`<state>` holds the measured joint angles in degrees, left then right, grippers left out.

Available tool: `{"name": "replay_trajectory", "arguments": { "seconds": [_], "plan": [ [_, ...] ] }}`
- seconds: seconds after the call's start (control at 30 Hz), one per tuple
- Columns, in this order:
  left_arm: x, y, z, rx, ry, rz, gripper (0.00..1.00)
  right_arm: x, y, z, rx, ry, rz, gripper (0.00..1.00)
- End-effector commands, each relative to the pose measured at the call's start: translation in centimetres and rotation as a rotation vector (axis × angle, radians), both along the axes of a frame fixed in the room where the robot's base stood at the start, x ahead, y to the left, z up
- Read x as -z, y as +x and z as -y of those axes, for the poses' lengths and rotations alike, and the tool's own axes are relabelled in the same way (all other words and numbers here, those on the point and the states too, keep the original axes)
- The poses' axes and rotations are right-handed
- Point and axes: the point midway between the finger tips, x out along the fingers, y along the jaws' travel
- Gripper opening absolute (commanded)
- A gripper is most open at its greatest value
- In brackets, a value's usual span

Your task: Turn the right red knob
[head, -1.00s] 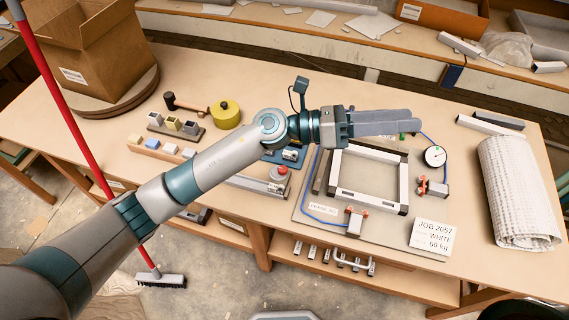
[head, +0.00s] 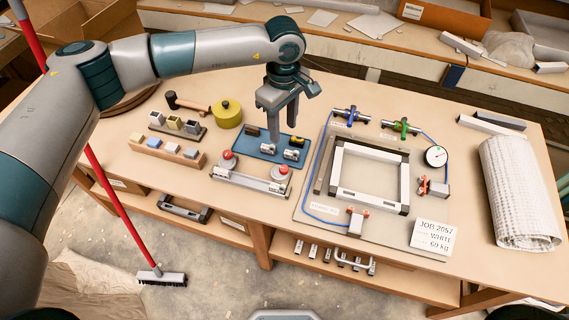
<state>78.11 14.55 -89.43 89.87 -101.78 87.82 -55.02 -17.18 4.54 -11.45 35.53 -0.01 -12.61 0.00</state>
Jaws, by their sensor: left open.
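Two red knobs top round grey bases on a pale metal bar fixture at the front middle of the bench. The right red knob (head: 284,169) and the left red knob (head: 227,155) both show clearly. My left gripper (head: 284,130) is open and points down over the blue tray (head: 246,148), behind the right red knob and apart from it. Nothing shows between its fingers. My right gripper is not in view.
Small metal parts lie on the blue tray. A white frame (head: 336,172) with clamps, blue hose and a dial (head: 436,156) stands to the right. A yellow round tin (head: 228,114) and wooden block holder (head: 160,154) stand to the left. A job card (head: 431,238) is at the front right.

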Motion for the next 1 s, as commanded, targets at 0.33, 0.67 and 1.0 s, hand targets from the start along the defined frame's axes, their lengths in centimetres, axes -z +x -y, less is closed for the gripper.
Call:
{"name": "replay_trajectory", "arguments": {
  "seconds": [0.33,0.67,1.0],
  "plan": [
    [0.2,-0.1,0.1,-0.001,-0.004,-0.003,0.42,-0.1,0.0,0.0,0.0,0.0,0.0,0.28],
    [3.1,-0.2,0.1,0.0,-0.004,-0.006,0.42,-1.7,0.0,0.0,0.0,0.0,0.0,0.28],
    [8.9,-0.2,0.1,-0.003,-0.004,-0.006,0.42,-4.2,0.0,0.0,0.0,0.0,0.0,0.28]
  ]
}}
